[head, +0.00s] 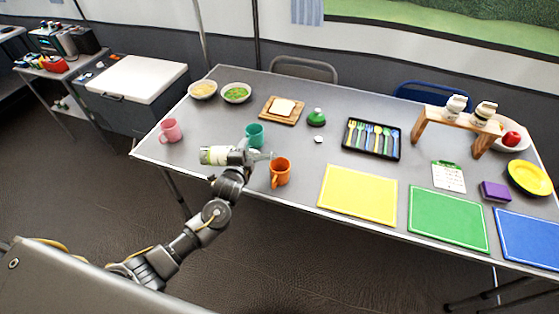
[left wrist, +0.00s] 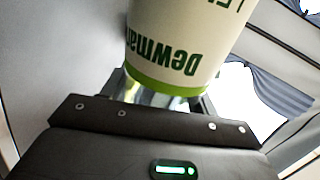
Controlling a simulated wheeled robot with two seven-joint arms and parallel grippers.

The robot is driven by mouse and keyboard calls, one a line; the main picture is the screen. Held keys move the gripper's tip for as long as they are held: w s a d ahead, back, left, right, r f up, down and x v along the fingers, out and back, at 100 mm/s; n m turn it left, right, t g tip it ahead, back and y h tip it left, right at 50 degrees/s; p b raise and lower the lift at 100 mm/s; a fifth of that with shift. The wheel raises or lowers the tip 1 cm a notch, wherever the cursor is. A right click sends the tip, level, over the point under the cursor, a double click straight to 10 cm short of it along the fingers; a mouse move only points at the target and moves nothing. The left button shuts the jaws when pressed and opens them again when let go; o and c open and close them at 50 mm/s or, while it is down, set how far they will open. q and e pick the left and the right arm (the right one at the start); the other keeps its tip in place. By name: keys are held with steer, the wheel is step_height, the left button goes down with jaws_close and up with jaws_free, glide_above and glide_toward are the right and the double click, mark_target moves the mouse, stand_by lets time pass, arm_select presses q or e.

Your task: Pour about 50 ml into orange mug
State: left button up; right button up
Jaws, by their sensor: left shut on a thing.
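My left gripper (head: 238,157) is shut on a bottle (head: 214,155) with a white and green label. The bottle lies nearly level in the air above the table's front left edge, its clear neck pointing right. The neck's end is beside and a little above the orange mug (head: 280,173), near its rim. I cannot tell whether liquid is flowing or what the mug holds. In the left wrist view the bottle's label (left wrist: 185,40) fills the top middle, and the fingers are mostly hidden behind it. My right gripper is not in view.
A teal mug (head: 255,134) stands just behind the bottle, and a pink mug (head: 171,130) is to the left. Two bowls, a bread board (head: 268,117) and a cutlery tray (head: 346,148) lie farther back. A yellow mat (head: 357,194) lies right of the orange mug.

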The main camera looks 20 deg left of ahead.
arm_select(q)
steer(key=shift+w+m+p, duration=0.1)
steer(key=shift+m+p, duration=0.2)
steer(key=shift+p, duration=0.15)
steer(key=shift+r+m+y+p, duration=0.25)
steer(key=shift+m+y+p, duration=0.05)
steer(key=shift+p, duration=0.35)
steer(key=shift+r+p, duration=0.3)
steer(key=shift+p, duration=0.3)
steer(key=shift+a+m, duration=0.1)
steer(key=shift+m, duration=0.2)
steer(key=shift+a, duration=0.2)
stand_by(0.6)
